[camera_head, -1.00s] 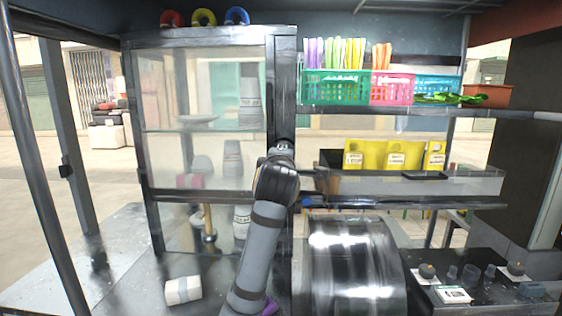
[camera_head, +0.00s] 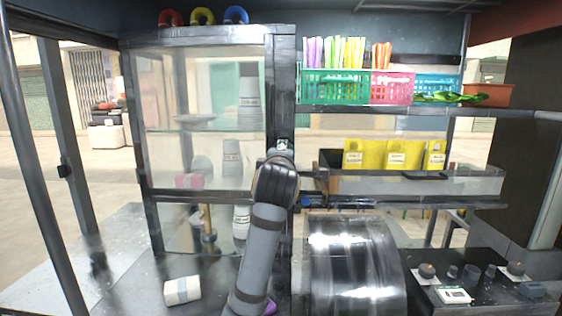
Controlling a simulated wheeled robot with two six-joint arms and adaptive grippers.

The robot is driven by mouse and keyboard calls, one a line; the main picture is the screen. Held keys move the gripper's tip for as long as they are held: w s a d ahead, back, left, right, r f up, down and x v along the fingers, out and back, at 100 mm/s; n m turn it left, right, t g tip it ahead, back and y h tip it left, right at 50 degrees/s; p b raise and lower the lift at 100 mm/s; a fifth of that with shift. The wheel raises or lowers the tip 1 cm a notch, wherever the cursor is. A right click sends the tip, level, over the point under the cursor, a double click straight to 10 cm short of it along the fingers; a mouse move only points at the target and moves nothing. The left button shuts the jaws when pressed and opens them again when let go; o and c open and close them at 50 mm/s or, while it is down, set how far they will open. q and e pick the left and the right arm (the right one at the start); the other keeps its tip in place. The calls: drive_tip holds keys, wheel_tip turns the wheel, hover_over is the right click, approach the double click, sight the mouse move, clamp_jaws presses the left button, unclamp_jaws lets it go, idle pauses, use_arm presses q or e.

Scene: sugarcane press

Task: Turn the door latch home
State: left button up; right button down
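A glass-fronted cabinet with a dark-framed door (camera_head: 205,187) stands left of centre. A small pale fitting (camera_head: 282,146) shows on its right post, just above my wrist. It may be the latch, but its turn cannot be read. One arm of mine, seemingly the left, rises from the bottom, left of centre. Its dark wrist covers the post below the fitting. The fingers are hidden behind the wrist, so I cannot see whether they touch the latch or are open or shut. My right gripper is not in view.
A shiny metal drum (camera_head: 352,265) stands close right of my arm. A white wrapped block (camera_head: 182,290) lies on the counter at lower left. A metal tray (camera_head: 415,184) with yellow packets is at right. Green (camera_head: 335,88) and pink (camera_head: 391,90) baskets sit on the upper shelf.

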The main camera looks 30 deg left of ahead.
use_arm(q)
drive_tip(key=v, duration=1.1)
drive_tip(key=shift+d, duration=0.1)
